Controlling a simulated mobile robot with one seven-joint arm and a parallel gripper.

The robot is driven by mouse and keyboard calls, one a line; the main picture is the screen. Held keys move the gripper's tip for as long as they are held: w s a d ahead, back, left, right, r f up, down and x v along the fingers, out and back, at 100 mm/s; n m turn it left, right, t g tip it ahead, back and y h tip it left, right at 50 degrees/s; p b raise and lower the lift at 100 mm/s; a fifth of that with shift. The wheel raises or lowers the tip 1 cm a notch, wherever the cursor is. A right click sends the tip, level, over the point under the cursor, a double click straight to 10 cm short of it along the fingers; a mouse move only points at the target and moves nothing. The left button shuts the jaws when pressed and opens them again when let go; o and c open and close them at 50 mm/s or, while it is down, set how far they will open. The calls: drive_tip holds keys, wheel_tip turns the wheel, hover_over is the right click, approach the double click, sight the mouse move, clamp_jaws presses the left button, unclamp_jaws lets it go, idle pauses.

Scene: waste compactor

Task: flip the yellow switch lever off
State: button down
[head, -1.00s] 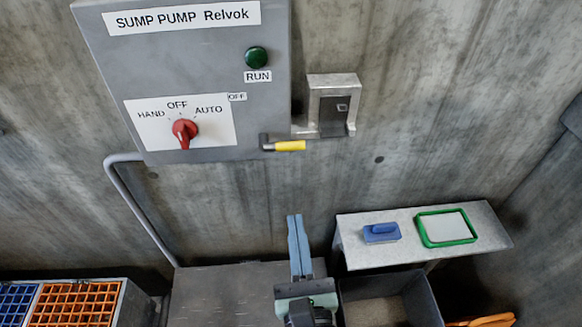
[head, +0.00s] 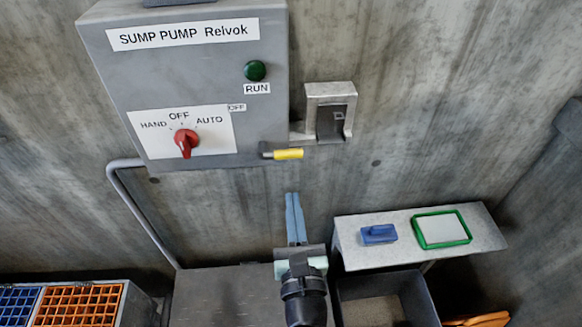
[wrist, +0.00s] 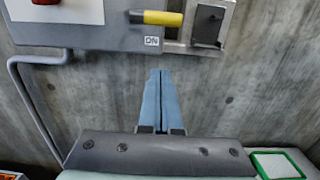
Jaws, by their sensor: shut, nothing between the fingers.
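The yellow switch lever (head: 288,154) sticks out to the right from the lower right corner of the grey sump pump box (head: 190,60). It lies about level, and a small OFF label (head: 237,107) sits above it on the box. In the wrist view the yellow lever (wrist: 163,18) is at the top, beside an ON label (wrist: 152,41) on the box's underside. My gripper (head: 294,196) has its blue fingers shut and empty, pointing up. It is below the lever and apart from it. In the wrist view the fingertips (wrist: 160,73) are below the lever.
A grey metal bracket (head: 331,90) is on the wall right of the lever. A red selector knob (head: 186,142) and green RUN lamp (head: 255,71) are on the box. A shelf (head: 350,257) with a blue block (head: 379,234) and green-framed pad (head: 441,229) stands at right.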

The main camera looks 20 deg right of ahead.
drive_tip(key=shift+w+d+r+p, duration=0.2)
drive_tip(key=shift+w+r+p, duration=0.45)
drive_tip(key=shift+r+p, duration=0.05)
drive_tip(key=shift+w+d+r+p, duration=0.2)
drive_tip(key=shift+w+r+p, duration=0.45)
drive_tip(key=shift+p, duration=0.05)
drive_tip(key=shift+w+d+r+p, duration=0.2)
drive_tip(key=shift+w+r+p, duration=0.45)
drive_tip(key=shift+r+p, duration=0.05)
drive_tip(key=shift+r+n+b, duration=0.1)
drive_tip(key=shift+n+b, duration=0.3)
